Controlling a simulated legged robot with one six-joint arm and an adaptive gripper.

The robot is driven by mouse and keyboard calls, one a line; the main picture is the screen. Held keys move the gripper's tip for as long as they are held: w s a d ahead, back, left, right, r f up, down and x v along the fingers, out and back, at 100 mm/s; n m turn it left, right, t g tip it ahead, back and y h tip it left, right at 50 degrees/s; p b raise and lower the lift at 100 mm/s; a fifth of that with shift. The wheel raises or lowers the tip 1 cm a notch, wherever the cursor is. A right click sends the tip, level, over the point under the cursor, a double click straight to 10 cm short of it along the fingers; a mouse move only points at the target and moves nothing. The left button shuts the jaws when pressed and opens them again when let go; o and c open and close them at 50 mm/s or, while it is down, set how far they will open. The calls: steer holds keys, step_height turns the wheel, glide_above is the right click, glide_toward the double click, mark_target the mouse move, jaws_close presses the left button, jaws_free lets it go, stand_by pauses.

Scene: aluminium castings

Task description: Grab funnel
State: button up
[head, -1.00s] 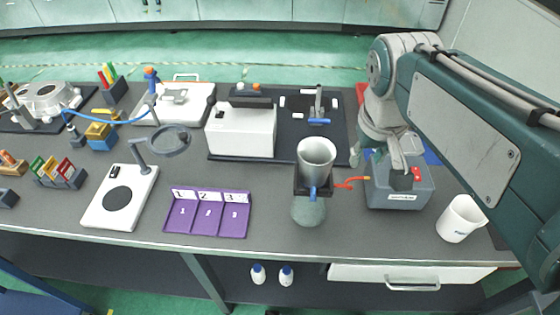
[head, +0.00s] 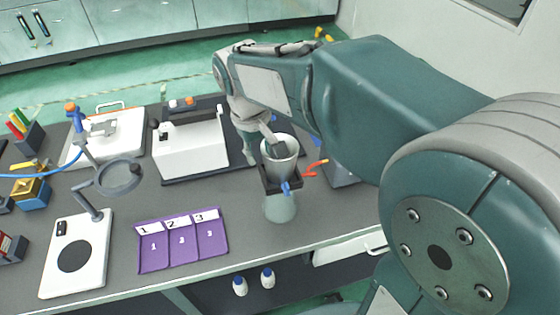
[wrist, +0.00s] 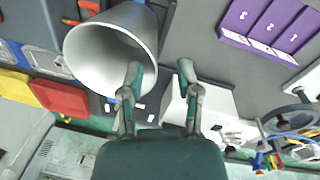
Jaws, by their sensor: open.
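The funnel is a grey, cup-like cone (head: 281,161) with a wide open mouth. It sits upright in a dark holder above a translucent flask (head: 280,207) on the bench. In the wrist view the funnel (wrist: 105,50) fills the upper left, mouth toward the camera. My gripper (wrist: 159,70) is open with nothing between its fingers. Its left finger overlaps the funnel's right rim; the right finger is over open space. In the head view one finger shows at the funnel's mouth. I cannot tell whether it touches the wall.
A white box-shaped device (head: 190,143) stands left of the funnel. A purple numbered tray (head: 182,240) lies in front of that device. A grey container (head: 342,172) on the right is mostly hidden by my arm. The bench's front edge is close to the flask.

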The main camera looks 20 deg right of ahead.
mark_target(268, 169)
steer(key=f, duration=0.3)
steer(key=d+f, duration=0.1)
steer(key=shift+s+f, duration=0.25)
steer(key=shift+d+f, duration=0.1)
steer(key=shift+d, duration=0.45)
steer(key=shift+a, duration=0.2)
steer(key=c, duration=0.5)
steer(key=shift+a, duration=0.25)
jaws_close()
steer(key=shift+a, duration=0.3)
steer(key=shift+d, duration=0.45)
steer(key=shift+r, duration=0.75)
steer(key=r, duration=0.2)
steer(key=shift+s+d+r, duration=0.1)
steer(key=shift+s+r, duration=0.2)
steer(key=shift+r, duration=0.1)
steer(key=s+d+r, duration=0.7)
steer(key=s+r, duration=0.1)
steer(key=s, duration=0.2)
steer(key=shift+s+d+r, duration=0.3)
steer(key=shift+s+r, duration=0.1)
